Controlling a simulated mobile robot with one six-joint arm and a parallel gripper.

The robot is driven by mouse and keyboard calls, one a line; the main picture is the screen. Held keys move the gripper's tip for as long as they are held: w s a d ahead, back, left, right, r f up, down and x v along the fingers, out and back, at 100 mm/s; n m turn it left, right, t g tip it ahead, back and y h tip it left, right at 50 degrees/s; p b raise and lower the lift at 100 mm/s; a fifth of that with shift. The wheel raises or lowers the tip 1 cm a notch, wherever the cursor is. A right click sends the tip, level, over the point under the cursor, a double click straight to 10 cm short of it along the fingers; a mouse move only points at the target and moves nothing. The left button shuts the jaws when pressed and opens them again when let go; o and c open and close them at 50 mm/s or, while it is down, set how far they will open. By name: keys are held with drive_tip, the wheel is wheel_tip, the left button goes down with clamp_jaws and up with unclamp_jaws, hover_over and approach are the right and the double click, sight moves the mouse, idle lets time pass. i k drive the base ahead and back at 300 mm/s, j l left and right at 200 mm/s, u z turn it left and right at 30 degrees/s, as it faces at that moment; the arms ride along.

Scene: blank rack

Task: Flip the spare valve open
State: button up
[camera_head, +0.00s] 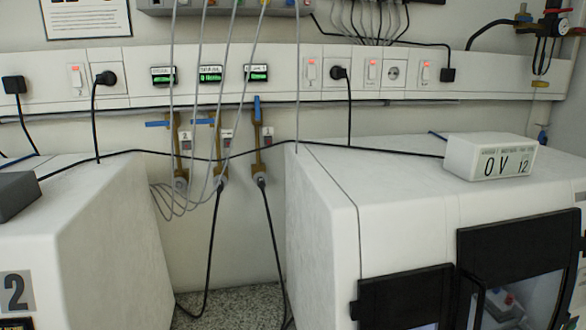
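Three brass valves hang on the wall in the middle of the view, below the socket strip. The left valve (177,145) and the middle valve (218,145) have blue handles lying level, pointing left. The right valve (258,140) has its blue handle (257,108) upright, in line with the body. Small labels beside them are too small to read, so I cannot tell which is the spare. Black hoses run down from the middle and right valves. My gripper is not in view.
White cabinets stand at left (75,240) and right (335,210), with a gap between them below the valves. A white display box (490,158) sits on the right cabinet. Grey cables (200,60) hang before the valves, and a black cable (300,146) crosses them.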

sight(199, 121)
drive_tip(key=u, duration=0.85)
drive_tip(key=k+l+u, duration=0.1)
drive_tip(key=k+l, duration=0.15)
drive_tip(key=k, duration=0.15)
